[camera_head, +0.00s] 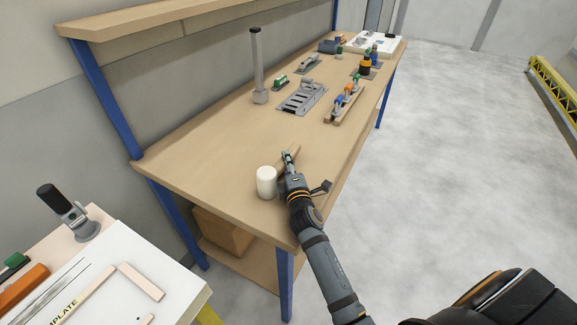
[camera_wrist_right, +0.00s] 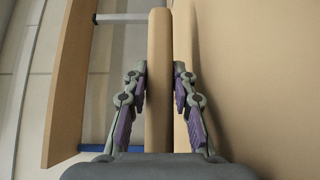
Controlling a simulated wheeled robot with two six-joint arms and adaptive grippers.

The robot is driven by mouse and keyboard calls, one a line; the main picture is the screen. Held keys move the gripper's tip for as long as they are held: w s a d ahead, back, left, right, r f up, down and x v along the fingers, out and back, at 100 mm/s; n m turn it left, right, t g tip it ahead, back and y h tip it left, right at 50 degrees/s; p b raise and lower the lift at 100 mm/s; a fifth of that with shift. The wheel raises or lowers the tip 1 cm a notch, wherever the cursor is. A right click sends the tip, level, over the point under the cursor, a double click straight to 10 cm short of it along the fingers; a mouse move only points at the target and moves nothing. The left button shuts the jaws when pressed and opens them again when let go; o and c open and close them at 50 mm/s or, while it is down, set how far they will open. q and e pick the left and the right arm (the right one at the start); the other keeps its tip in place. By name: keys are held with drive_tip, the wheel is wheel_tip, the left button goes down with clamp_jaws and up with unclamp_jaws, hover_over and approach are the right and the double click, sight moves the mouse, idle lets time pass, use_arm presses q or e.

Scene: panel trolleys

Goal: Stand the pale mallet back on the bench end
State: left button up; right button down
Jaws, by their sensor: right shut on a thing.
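The pale mallet shows a white cylindrical head (camera_head: 266,183) at the near end of the wooden bench (camera_head: 215,165). Its light wooden handle (camera_head: 293,150) runs away from the head toward the upper right, lying over rather than pointing up. My right gripper (camera_head: 289,163) is at the handle, beside the head. In the right wrist view, the handle (camera_wrist_right: 160,60) lies between the two fingers of the right gripper (camera_wrist_right: 160,85), which is shut on it. I cannot tell whether the head touches the bench top. My left gripper is not in view.
A grey post on a base (camera_head: 258,65), a slotted grey plate (camera_head: 301,97) and a rack of coloured-handled tools (camera_head: 344,103) stand farther back. The bench top between them and the mallet is clear. A white-topped trolley (camera_head: 120,285) is at lower left.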

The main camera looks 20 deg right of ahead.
drive_tip(key=shift+d, duration=0.1)
drive_tip(key=shift+s+r, duration=0.1)
drive_tip(key=shift+s+a+r, duration=0.15)
drive_tip(key=shift+a, duration=0.1)
drive_tip(key=c, duration=1.2)
unclamp_jaws()
drive_tip(key=shift+f, duration=0.3)
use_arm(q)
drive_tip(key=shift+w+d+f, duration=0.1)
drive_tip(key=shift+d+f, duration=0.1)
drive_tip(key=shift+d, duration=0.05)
use_arm(e)
drive_tip(key=shift+o, duration=0.5)
drive_tip(key=shift+r, duration=0.1)
